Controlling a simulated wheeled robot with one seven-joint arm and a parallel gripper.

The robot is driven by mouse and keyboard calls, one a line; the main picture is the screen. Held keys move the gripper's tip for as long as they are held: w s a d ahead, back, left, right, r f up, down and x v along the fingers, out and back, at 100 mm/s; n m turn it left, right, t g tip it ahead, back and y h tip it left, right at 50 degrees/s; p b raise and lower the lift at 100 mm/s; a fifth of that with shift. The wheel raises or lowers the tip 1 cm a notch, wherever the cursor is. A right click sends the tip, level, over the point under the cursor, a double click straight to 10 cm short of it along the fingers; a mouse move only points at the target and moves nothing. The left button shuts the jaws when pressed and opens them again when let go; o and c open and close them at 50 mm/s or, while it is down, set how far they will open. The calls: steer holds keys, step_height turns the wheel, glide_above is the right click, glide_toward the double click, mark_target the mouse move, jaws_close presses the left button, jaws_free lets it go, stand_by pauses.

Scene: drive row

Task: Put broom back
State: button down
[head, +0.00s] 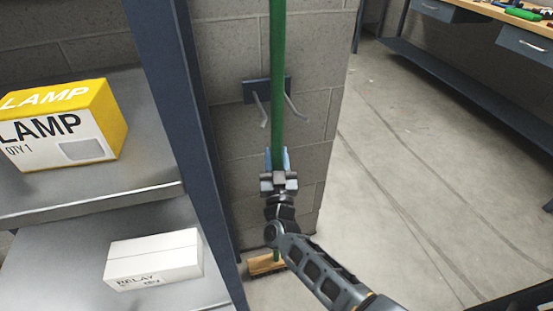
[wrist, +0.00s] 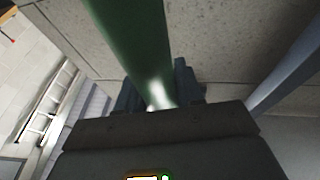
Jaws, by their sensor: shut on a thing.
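The broom has a green handle (head: 277,70) that stands nearly upright in front of a block wall. Its wooden head (head: 266,264) is near the floor at the wall's foot, partly hidden by my arm. My gripper (head: 277,160) is shut on the green handle, below the hook. In the wrist view the handle (wrist: 135,45) rises from between the jaws. A dark wall hook (head: 249,91) with two grey prongs is fixed to the wall. The handle passes in front of its plate, and one prong shows on each side of the handle.
A shelf unit on the left has a dark blue post (head: 182,110), a yellow and white lamp box (head: 65,125) and a white relay box (head: 153,260). A workbench (head: 500,35) with drawers stands at the upper right. The concrete floor (head: 410,160) on the right is clear.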

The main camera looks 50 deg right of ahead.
steer(key=shift+r, duration=0.15)
steer(key=c, duration=0.7)
jaws_free()
steer(key=shift+f, duration=0.25)
steer(key=shift+r, duration=0.15)
steer(key=s+a+f+n+t+y, duration=0.3)
steer(key=s+a+y, duration=0.2)
steer(key=s+a, duration=1.05)
steer(key=s+a+r+n+g+y, duration=0.1)
steer(key=s+a+r+n+y, duration=0.1)
steer(key=s+r, duration=0.3)
steer(key=s+a+r+n+g+y, duration=0.1)
steer(key=s+a+r+n+y, duration=0.1)
steer(key=s+r+y, duration=0.3)
steer(key=s+a+r+n+g+y, duration=0.1)
steer(key=s+r, duration=0.4)
steer(key=s, duration=0.7)
steer(key=shift+a+r+n+y, duration=0.25)
steer(key=shift+a+n+y, duration=0.35)
steer(key=shift+a+y, duration=0.65)
